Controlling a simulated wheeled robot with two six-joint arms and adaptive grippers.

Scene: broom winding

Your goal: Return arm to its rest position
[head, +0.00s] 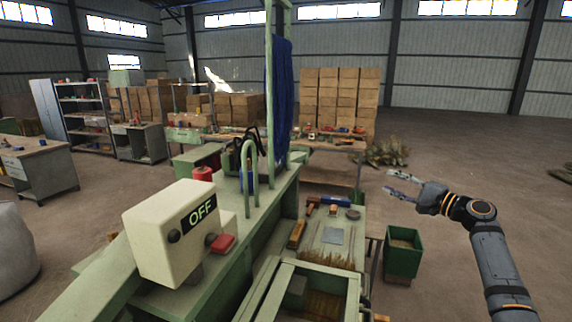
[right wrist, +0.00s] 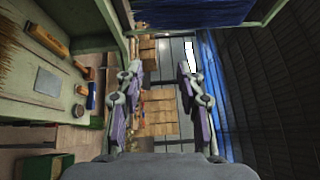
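My right gripper (head: 396,184) is held in the air at the right of the head view, above the floor and to the right of the green machine (head: 205,262). In the right wrist view my right gripper (right wrist: 158,85) has its two fingers spread apart, with nothing between them. My left gripper and left arm are not in the head view.
A white box marked OFF (head: 168,235) with a red button stands on the machine at the left. Brushes and tools lie on the green worktable (head: 350,215). A green bin (head: 403,254) stands below my right gripper. The floor (head: 460,150) beyond is open.

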